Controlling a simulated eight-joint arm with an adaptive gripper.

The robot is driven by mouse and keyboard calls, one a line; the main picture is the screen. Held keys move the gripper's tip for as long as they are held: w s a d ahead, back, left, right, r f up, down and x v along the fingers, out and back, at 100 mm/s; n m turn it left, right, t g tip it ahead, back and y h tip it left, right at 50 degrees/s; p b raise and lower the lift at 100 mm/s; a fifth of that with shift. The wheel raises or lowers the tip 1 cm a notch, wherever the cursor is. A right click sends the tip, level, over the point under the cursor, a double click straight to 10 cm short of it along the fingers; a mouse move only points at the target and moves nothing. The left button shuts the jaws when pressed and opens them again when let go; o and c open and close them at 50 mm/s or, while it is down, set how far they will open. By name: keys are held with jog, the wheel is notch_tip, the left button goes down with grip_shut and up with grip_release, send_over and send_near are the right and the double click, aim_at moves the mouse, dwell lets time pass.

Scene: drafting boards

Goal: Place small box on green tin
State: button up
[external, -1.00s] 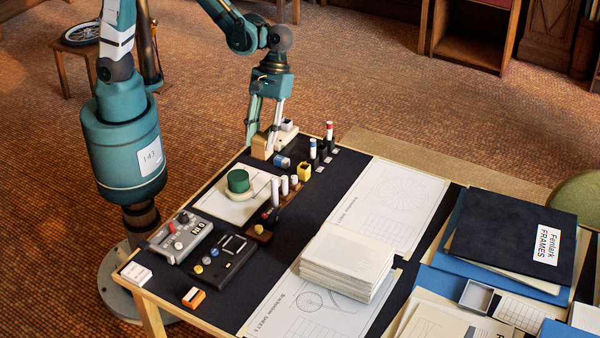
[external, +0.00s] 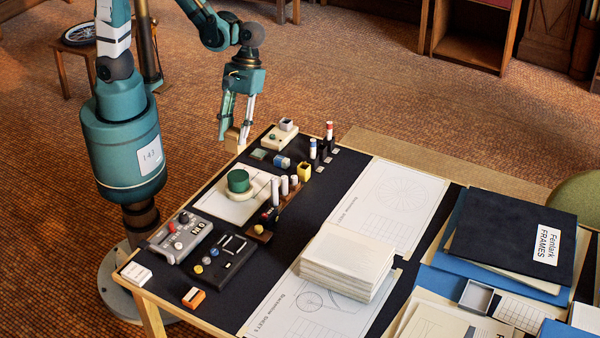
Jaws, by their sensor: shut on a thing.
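My gripper (external: 237,138) is shut on a small tan box (external: 232,139) and holds it up near the far left edge of the board. The green tin (external: 238,181) stands on a pale round base on a white sheet, below the box in the picture. The box is apart from the tin. The gripper's fingers hide part of the box.
A cream device (external: 281,137) stands at the far corner beside a flat green piece (external: 258,154). White pegs (external: 284,186) stand right of the tin. A grey control box (external: 182,237) is in front. A paper stack (external: 347,262) sits mid-board.

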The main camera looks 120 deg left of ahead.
aim_at(235, 148)
jog(key=shift+f+b, duration=0.6)
jog(key=shift+f, duration=2.3)
jog(key=shift+f+b, duration=0.45)
jog(key=shift+f, duration=1.6)
jog(key=shift+f, duration=0.15)
jog(key=o, duration=0.5)
jog(key=shift+c, duration=0.2)
jog(key=o, duration=0.5)
jog(key=shift+c, duration=0.2)
jog(key=shift+r, duration=0.25)
jog(key=p+v, duration=0.2)
jog(key=v, duration=0.9)
jog(key=shift+a+r, duration=0.25)
jog(key=shift+r, duration=0.1)
